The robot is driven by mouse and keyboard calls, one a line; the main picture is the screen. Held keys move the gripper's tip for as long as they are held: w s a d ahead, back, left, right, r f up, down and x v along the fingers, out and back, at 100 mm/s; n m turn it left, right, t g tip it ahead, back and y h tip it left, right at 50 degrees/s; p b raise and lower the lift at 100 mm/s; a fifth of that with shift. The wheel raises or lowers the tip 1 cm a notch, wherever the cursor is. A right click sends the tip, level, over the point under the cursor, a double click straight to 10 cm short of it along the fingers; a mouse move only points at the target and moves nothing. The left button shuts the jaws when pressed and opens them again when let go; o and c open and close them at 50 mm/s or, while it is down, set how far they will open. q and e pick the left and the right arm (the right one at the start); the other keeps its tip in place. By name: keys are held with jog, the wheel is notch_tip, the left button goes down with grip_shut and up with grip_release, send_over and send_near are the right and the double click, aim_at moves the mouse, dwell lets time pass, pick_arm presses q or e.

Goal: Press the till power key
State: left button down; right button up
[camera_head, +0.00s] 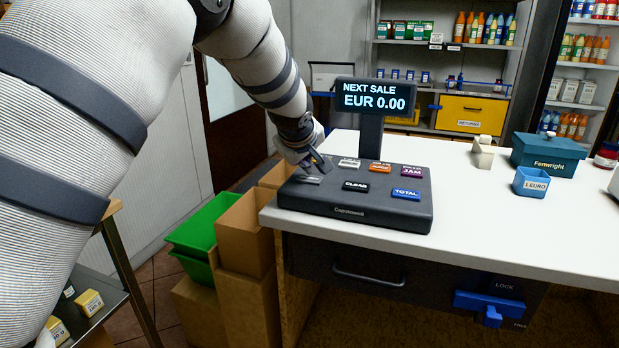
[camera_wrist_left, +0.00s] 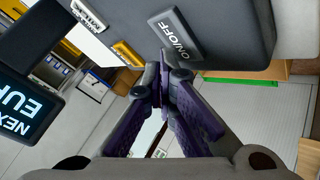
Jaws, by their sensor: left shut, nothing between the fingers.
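The till (camera_head: 355,211) is a dark keypad unit near the left end of the white counter. Its power key is a grey key (camera_head: 308,180) at the front left, labelled ON/OFF in the left wrist view (camera_wrist_left: 176,38). The till display (camera_head: 374,98) is lit and reads NEXT SALE, EUR 0.00. My left gripper (camera_head: 322,164) is shut and empty, its fingertips just behind the power key. In the left wrist view the closed fingertips (camera_wrist_left: 165,72) are close to the key; whether they touch the till cannot be told. My right gripper is not in view.
Other keys, including CLEAR (camera_head: 355,186) and TOTAL (camera_head: 406,195), lie close by. The counter (camera_head: 480,224) is clear right of the till. A teal box (camera_head: 544,155) and a blue 1 EURO tub (camera_head: 531,182) stand farther right. Cardboard boxes (camera_head: 246,236) stand left of the counter.

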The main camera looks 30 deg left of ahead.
aim_at(306, 178)
pick_arm(q)
jog(key=shift+f, duration=0.1)
dwell(0.3)
jog(key=shift+f, duration=0.45)
jog(key=shift+r+p, duration=0.3)
jog(key=shift+r, duration=0.35)
jog(key=shift+f, duration=0.1)
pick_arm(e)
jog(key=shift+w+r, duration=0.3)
pick_arm(q)
notch_tip(306, 178, up, 6)
jog(key=shift+p, duration=0.45)
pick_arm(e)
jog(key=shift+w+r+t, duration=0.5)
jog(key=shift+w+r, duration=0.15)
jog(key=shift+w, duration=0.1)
